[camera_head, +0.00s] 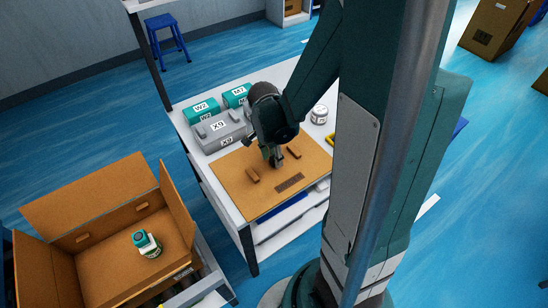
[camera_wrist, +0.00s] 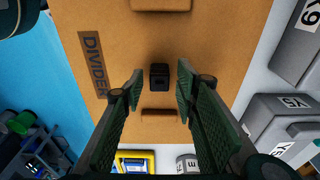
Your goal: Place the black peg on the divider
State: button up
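The black peg (camera_wrist: 159,76) stands between the two brown blocks on the brown board, seen from above in the wrist view. My gripper (camera_wrist: 160,80) is open above it, with a finger on each side and a visible gap to the peg. In the head view my gripper (camera_head: 276,160) points down at the board and hides the peg. In the head view the dark strip (camera_head: 290,182) lies near the board's front edge.
Brown blocks (camera_head: 252,176) (camera_head: 294,152) lie either side of my gripper. Grey box X9 (camera_head: 218,130), teal boxes (camera_head: 200,108) and a white jar (camera_head: 319,114) stand around the board (camera_head: 240,200). An open carton (camera_head: 92,210) holding a green-topped bottle (camera_head: 147,245) stands front left.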

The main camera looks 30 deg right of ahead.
notch_tip(320, 180, up, 11)
jog(key=a+p, duration=0.1)
jog(key=p, duration=0.1)
jog(key=shift+a+r, duration=0.15)
jog(key=shift+a, duration=0.05)
dwell(0.4)
dwell(0.6)
jog(key=s+a+r+n+t, duration=0.3)
jog(key=a+r+n, duration=0.3)
jog(key=r+n, duration=0.2)
jog(key=s+a+r+n+t+y, duration=0.1)
jog(key=s+a+r+n+t, duration=0.3)
jog(key=a+r+n, duration=0.3)
jog(key=shift+a+r+n, duration=0.3)
jog(key=shift+r+n, duration=0.45)
jog(key=shift+n, duration=0.75)
jog(key=shift+s, duration=0.1)
dwell(0.3)
